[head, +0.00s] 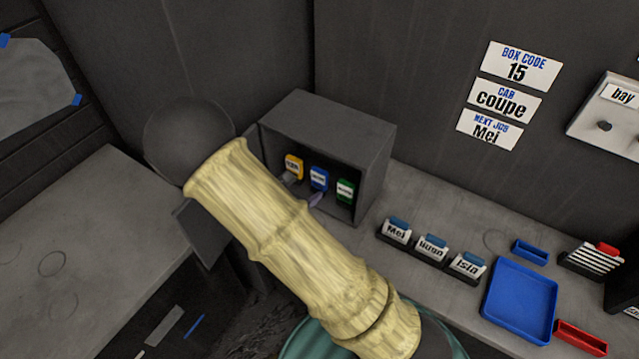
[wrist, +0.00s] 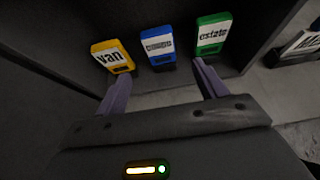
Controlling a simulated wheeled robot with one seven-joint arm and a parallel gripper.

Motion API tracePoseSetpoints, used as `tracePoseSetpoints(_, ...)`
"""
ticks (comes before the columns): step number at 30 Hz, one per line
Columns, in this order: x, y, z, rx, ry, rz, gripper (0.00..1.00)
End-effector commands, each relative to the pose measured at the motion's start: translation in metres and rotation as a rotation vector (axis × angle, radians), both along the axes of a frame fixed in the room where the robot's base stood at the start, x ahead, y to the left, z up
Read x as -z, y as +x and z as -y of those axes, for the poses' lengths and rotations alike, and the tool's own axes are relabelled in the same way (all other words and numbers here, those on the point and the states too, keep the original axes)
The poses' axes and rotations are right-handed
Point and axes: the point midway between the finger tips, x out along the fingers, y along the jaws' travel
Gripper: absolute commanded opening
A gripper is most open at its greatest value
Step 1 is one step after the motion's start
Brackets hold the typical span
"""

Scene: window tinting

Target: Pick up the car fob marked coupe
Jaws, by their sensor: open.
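Three car fobs stand in a row inside a dark open-fronted box (head: 330,118). In the wrist view the yellow fob (wrist: 112,57) on the left reads van and the green fob (wrist: 213,35) on the right reads estate. The blue fob (wrist: 157,47) is in the middle; its label is too small to read surely but looks like coupe. The fobs also show in the head view: yellow (head: 293,166), blue (head: 319,179), green (head: 345,191). My gripper (wrist: 158,80) is open and empty, its two purple fingers pointing toward the fobs, spread to either side of the blue one.
Box walls stand close around the fobs. To the right are name holders reading Mei (head: 395,232) and Isla (head: 467,266), a blue tray (head: 519,300) and a red tray (head: 580,338). A wall card (head: 503,98) reads coupe.

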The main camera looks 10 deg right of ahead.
Motion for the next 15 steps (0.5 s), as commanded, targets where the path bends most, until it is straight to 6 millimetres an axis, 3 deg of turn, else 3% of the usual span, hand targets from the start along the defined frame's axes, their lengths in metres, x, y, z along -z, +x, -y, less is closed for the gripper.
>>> tracePoseSetpoints(9,0.025,0.034,0.035,0.001,-0.001,-0.001,0.71)
tracePoseSetpoints(15,0.033,0.042,0.041,-0.003,0.001,0.000,0.71)
